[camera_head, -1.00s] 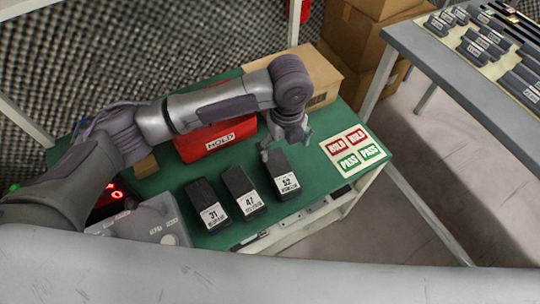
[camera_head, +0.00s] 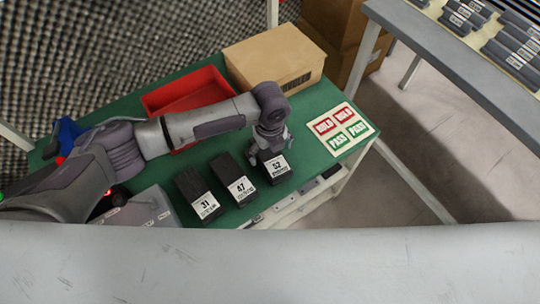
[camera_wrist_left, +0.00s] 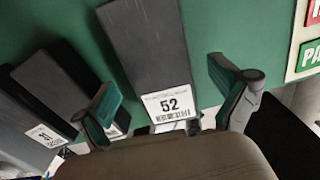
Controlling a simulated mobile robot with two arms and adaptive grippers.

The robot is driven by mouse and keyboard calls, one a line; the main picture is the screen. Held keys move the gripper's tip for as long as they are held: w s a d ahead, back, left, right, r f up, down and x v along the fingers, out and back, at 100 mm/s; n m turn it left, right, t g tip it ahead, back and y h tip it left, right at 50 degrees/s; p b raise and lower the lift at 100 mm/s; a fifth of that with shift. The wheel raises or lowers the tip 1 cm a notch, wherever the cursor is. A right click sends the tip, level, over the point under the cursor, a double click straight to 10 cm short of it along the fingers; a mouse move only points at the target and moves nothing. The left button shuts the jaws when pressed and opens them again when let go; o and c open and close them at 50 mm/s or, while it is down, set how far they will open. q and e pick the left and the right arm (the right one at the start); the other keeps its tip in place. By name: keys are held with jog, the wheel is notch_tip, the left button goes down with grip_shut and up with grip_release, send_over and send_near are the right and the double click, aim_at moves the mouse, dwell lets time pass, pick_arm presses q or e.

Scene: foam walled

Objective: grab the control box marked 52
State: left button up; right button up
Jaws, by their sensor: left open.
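The control box marked 52 (camera_head: 278,170) is a black block with a white label, the rightmost of three on the green table (camera_head: 310,95). My left gripper (camera_head: 266,150) is above its far part and hides some of it. In the left wrist view the box marked 52 (camera_wrist_left: 150,50) lies between the two spread fingers of the left gripper (camera_wrist_left: 168,105), with a gap on each side. The gripper is open and holds nothing. My right gripper is not in view.
The boxes marked 47 (camera_head: 234,180) and 31 (camera_head: 198,194) stand close by on the left. A red bin (camera_head: 165,100) and a cardboard box (camera_head: 275,60) are behind. A HOLD/PASS sticker sheet (camera_head: 341,128) lies to the right.

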pick_arm(q)
jog(key=shift+f, duration=0.75)
jog(key=c, duration=1.5)
jog(key=shift+r, duration=0.1)
